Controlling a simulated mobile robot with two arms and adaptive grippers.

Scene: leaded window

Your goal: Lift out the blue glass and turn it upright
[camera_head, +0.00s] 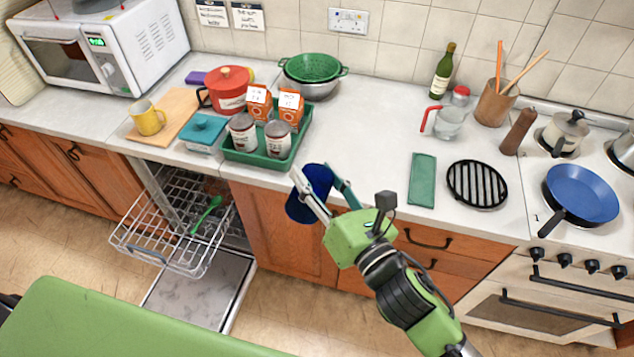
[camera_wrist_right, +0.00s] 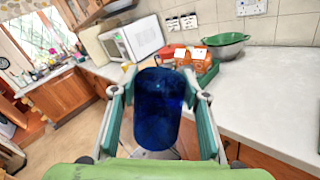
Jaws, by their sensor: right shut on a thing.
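The blue glass (camera_head: 308,196) is dark blue and held in the air in front of the counter's edge, to the right of the pulled-out dishwasher rack (camera_head: 165,258). My right gripper (camera_head: 318,193) is shut on its sides, one finger on each side. In the right wrist view the glass (camera_wrist_right: 158,108) stands between the two fingers of the gripper (camera_wrist_right: 160,110), its long axis near upright. I cannot tell for sure which end is its mouth. My left gripper is not in view.
A green spatula-like utensil (camera_head: 207,213) lies in the rack. The counter (camera_head: 365,135) is clear between the green tray (camera_head: 258,160) with cans and boxes and the green cloth (camera_head: 422,180). A black trivet (camera_head: 477,184) and a glass jug (camera_head: 449,123) stand farther right.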

